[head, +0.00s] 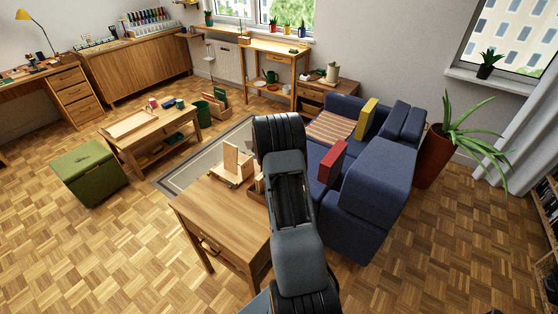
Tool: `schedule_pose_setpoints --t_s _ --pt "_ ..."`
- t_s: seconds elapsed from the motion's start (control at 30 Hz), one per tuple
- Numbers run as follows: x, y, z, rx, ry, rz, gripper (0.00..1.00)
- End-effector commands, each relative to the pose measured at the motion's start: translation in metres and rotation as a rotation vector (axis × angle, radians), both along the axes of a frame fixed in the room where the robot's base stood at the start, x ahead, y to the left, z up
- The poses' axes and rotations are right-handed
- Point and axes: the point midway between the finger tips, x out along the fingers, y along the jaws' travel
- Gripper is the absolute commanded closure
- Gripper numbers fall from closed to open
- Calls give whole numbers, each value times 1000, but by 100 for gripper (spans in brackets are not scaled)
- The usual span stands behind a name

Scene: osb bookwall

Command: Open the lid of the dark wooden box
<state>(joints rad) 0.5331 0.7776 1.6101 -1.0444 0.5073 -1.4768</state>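A small brown wooden object (257,188) stands on the wooden table (215,217), just left of my arm. My arm hides most of it, so I cannot tell for sure that it is the dark wooden box, nor how its lid stands. Beside it on the left is a light wooden piece (231,163) with an upright panel on a low base. My arm reaches up from the bottom centre over the table's right side. My gripper does not show; the arm's own links cover that area.
A blue sofa (366,182) with red and yellow cushions stands right of the table. A green chest (90,172) and a low wooden bench (150,138) are to the left. A potted plant (434,157) is at the right. Parquet floor is free at front left and right.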

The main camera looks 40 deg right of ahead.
Motion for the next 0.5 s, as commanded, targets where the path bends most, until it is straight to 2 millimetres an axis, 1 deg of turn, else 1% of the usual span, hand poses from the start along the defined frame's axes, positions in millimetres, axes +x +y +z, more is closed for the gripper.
schedule_pose_setpoints --t_s 0.03,0.43,0.47,0.5 --pt "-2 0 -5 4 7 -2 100" --pt "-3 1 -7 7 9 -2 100" --pt "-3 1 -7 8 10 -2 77" --pt "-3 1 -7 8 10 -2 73"
